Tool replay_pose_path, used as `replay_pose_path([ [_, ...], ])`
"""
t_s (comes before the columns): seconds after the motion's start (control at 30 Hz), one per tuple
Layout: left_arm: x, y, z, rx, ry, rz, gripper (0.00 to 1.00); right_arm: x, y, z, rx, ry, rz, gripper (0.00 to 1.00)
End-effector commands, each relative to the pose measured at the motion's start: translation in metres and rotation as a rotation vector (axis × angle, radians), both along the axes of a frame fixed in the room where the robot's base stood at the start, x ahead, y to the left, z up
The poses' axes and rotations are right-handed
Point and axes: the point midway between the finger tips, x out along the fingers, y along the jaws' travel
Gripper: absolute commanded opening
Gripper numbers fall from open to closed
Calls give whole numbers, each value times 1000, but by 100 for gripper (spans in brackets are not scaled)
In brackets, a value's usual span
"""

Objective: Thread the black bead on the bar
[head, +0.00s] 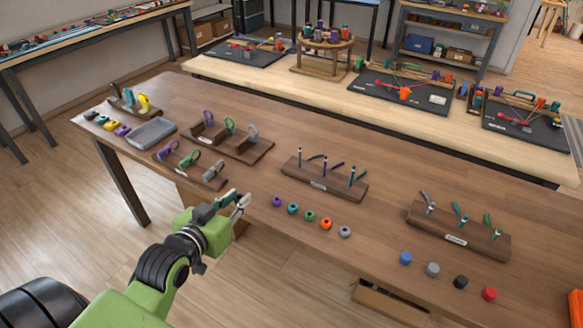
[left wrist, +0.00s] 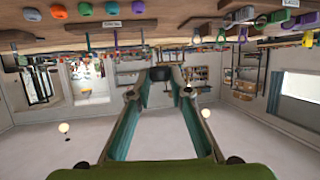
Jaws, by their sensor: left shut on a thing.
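The black bead (head: 460,282) lies on the wooden table at the front right, between a grey bead (head: 432,269) and a red bead (head: 489,294). Behind it stands a dark wooden block (head: 456,227) with pale upright pegs and coloured cords. My left gripper (head: 241,203) is over the table's front edge, far left of this bead. In the left wrist view, its fingers meet around a small dark thing (left wrist: 160,73), too small to identify. My right gripper is not in view.
A second peg block (head: 324,183) stands mid-table, with several loose beads before it, including an orange one (head: 326,224). Racks with coloured loops (head: 230,126) and a grey tray (head: 152,133) are at the left. The table between the two bead rows is clear.

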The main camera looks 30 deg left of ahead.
Motion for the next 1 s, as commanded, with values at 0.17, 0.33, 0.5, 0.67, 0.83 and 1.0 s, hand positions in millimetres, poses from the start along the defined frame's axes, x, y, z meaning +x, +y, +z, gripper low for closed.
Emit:
replay_pose_path([
  [0.17,0,0,0,0,0,0,13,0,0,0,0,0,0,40],
  [0.33,3,0,-1,0,-1,0,13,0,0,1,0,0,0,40],
  [0.5,30,1,-6,0,-3,4,13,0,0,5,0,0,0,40],
  [0.67,84,-1,-12,2,-6,3,13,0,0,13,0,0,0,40],
  [0.83,150,-8,-11,6,-5,-7,13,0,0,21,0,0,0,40],
  [1.0,214,-16,2,8,-5,-18,13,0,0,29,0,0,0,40],
])
